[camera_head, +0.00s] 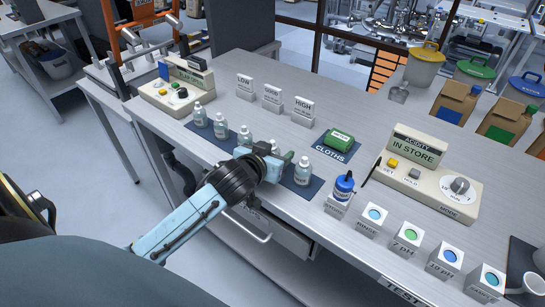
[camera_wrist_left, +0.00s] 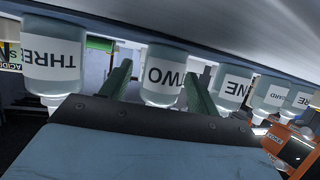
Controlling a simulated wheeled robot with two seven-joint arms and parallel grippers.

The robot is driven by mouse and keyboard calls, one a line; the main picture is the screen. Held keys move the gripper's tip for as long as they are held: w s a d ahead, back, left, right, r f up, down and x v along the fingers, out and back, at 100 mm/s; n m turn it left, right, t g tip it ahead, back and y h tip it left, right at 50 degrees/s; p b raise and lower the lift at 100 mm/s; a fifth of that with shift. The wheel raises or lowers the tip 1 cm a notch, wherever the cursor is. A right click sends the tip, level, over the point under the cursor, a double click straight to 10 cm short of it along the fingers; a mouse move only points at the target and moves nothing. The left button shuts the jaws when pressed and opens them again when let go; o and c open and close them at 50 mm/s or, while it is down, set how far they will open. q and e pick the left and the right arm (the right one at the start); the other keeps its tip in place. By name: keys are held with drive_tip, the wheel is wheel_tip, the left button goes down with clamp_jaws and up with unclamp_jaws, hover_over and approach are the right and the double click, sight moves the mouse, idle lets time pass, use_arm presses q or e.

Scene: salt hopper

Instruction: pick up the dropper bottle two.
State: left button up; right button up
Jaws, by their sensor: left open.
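Dropper bottle two (camera_wrist_left: 163,76), a clear bottle with a white label reading TWO, appears upside down in the left wrist view. My left gripper (camera_head: 277,157) is open, with one green finger on each side of it. A gap shows beside the left finger; whether the right finger touches cannot be told. In the head view the gripper partly hides bottle two (camera_head: 275,147). Bottle three (camera_wrist_left: 55,62) stands to its left in the wrist view and right of the gripper in the head view (camera_head: 302,172). Bottle one (camera_wrist_left: 231,87) is on the other side.
More bottles (camera_head: 221,126) stand in the row on a dark mat (camera_head: 310,187). Behind are a green cloth pack (camera_head: 339,139) and LOW, GOOD and HIGH signs (camera_head: 273,98).

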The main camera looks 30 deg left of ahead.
use_arm(q)
drive_tip(key=shift+w+f, duration=0.2)
drive_tip(key=shift+w, duration=0.25)
drive_tip(key=c, duration=1.1)
drive_tip(key=shift+o, duration=0.2)
wheel_tip(320, 180, up, 10)
drive_tip(key=shift+r+p, duration=0.1)
drive_tip(key=shift+p, duration=1.15)
